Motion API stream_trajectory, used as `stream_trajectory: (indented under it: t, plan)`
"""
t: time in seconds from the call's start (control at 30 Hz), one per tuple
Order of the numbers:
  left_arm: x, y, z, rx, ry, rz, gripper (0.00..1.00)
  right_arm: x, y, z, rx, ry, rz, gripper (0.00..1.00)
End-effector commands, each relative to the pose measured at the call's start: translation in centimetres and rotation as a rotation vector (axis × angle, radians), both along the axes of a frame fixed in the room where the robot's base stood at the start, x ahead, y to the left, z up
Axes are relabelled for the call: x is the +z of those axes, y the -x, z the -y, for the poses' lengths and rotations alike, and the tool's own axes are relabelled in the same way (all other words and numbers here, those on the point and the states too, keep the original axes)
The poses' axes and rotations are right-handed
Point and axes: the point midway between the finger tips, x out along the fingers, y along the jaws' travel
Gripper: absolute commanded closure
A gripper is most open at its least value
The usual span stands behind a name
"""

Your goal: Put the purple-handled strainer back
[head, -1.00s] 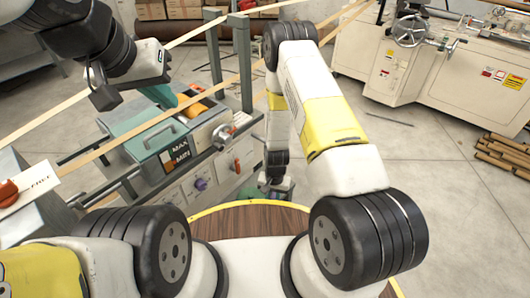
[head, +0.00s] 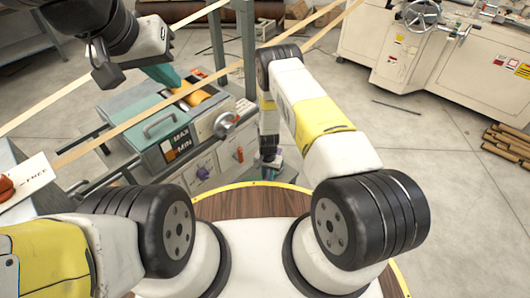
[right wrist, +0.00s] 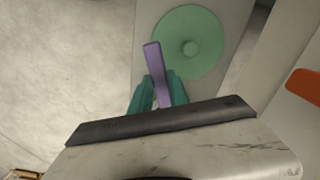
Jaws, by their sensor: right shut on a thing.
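The strainer's purple handle (right wrist: 157,70) shows in the right wrist view, pointing up and a little left between the two teal fingers. My right gripper (right wrist: 158,95) is shut on this handle. A flat green disc (right wrist: 190,45) with a small round centre lies just beyond it; I cannot tell whether it is joined to the handle. In the head view my right gripper (head: 269,168) is low, right of the grey machine's front, its fingers small and partly hidden. My left gripper (head: 160,74) is above the machine; its teal fingertip area shows, but not the gap.
The grey and teal machine (head: 155,152) stands at left, with a purple knob (head: 203,172) and a red lever (head: 238,154) on its front. Pale strips (head: 110,143) cross above it.

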Motion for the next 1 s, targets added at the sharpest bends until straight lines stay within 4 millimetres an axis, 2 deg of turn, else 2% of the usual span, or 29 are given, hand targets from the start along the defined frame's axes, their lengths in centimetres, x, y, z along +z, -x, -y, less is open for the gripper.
stream_trajectory:
  t: [0.17,0.3,0.4,0.8,0.83,0.9,1.0]
  plan:
    - [0.0,0.0,0.0,0.0,0.0,0.0,1.0,-0.1,-1.5,-0.2,0.0,-0.001,0.001,1.0]
    - [0.0,0.0,0.0,0.0,0.0,0.0,1.0,-2.4,-1.3,-0.1,0.0,0.001,-0.004,1.0]
    - [0.0,0.0,0.0,0.0,0.0,0.0,1.0,-3.4,-1.4,-0.1,0.001,0.001,-0.001,1.0]
    - [0.0,0.0,0.0,0.0,0.0,0.0,1.0,-3.9,-1.4,-0.1,0.0,0.001,-0.001,1.0]
    - [0.0,0.0,0.0,0.0,0.0,0.0,1.0,-3.9,-1.4,-0.1,0.0,0.0,-0.001,0.73]
    - [0.0,0.0,0.0,0.0,0.0,0.0,1.0,-3.8,-1.4,-0.1,0.0,0.0,-0.001,0.59]
    - [0.0,0.0,0.0,0.0,0.0,0.0,1.0,-3.8,-1.4,-0.1,0.0,0.0,-0.001,0.57]
